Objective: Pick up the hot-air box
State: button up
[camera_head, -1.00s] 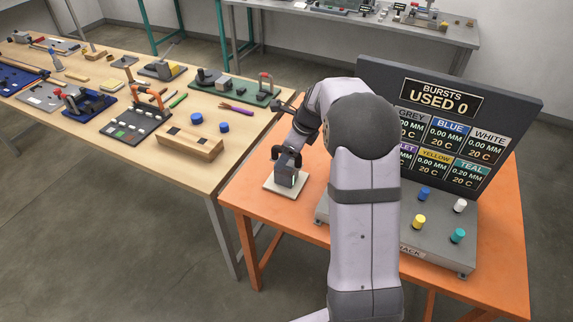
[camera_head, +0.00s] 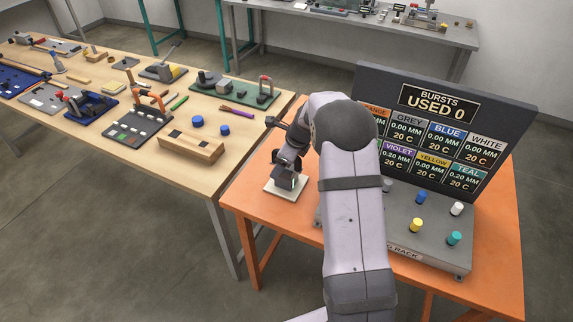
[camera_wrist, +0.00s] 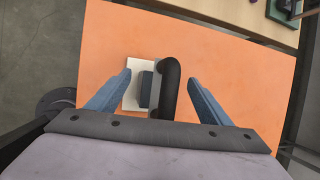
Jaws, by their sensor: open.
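The hot-air box (camera_wrist: 147,90) is a small dark-grey block with a thick black curved handle (camera_wrist: 171,82). It sits on a pale square pad (camera_wrist: 132,92) on the orange table. In the wrist view my open gripper (camera_wrist: 159,77) has one blue-grey finger on either side of the box and handle. Both fingers look apart from it; their height over it is hard to judge. In the head view my wrist and gripper are over the pad (camera_head: 276,190) and hide much of the box.
A grey rack (camera_head: 387,235) with blue, white, yellow and teal plugs stands right of my arm, below a dark display board (camera_head: 520,100). The orange table (camera_head: 262,212) is clear around the pad. A wooden bench (camera_head: 90,125) with several fixtures adjoins at left.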

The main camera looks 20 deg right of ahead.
jog(key=shift+x, duration=1)
jog(key=shift+c, duration=0.3)
jog(key=shift+r, duration=0.1)
jog(key=c, duration=1.3)
notch_tip(320, 180, up, 10)
jog(key=shift+r+b, duration=0.1)
jog(key=shift+b, duration=0.95)
